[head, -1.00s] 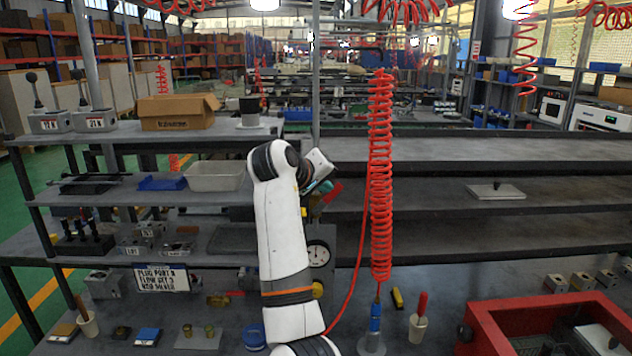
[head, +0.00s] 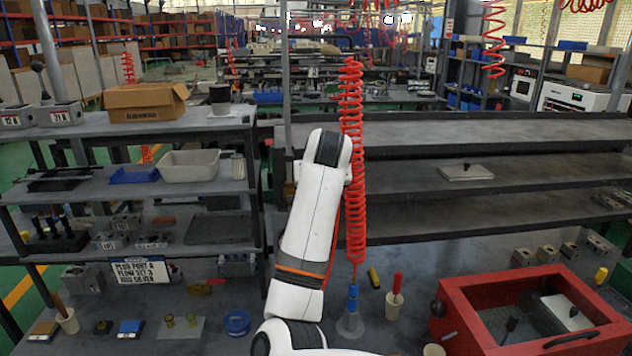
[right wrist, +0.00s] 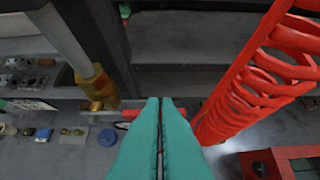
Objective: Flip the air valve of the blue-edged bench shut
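My right arm rises through the middle of the head view, and its gripper is hidden behind its own links there. In the right wrist view its teal fingers (right wrist: 160,103) lie side by side with only a thin dark line between them, nothing seen in them. Left of the fingers, a grey pipe (right wrist: 62,38) runs down to a brass-coloured fitting (right wrist: 97,86), which looks like the valve. A short red bar (right wrist: 131,113) shows between it and the fingers, apart from the brass part; I cannot tell if it is the lever. No blue bench edge is clear. My left gripper is not in view.
A red coiled hose (head: 353,160) hangs close right of my arm; it also looms in the right wrist view (right wrist: 262,75). Shelves with a cardboard box (head: 146,101) and a grey bin (head: 190,165) stand left. A red open box (head: 455,318) is at lower right.

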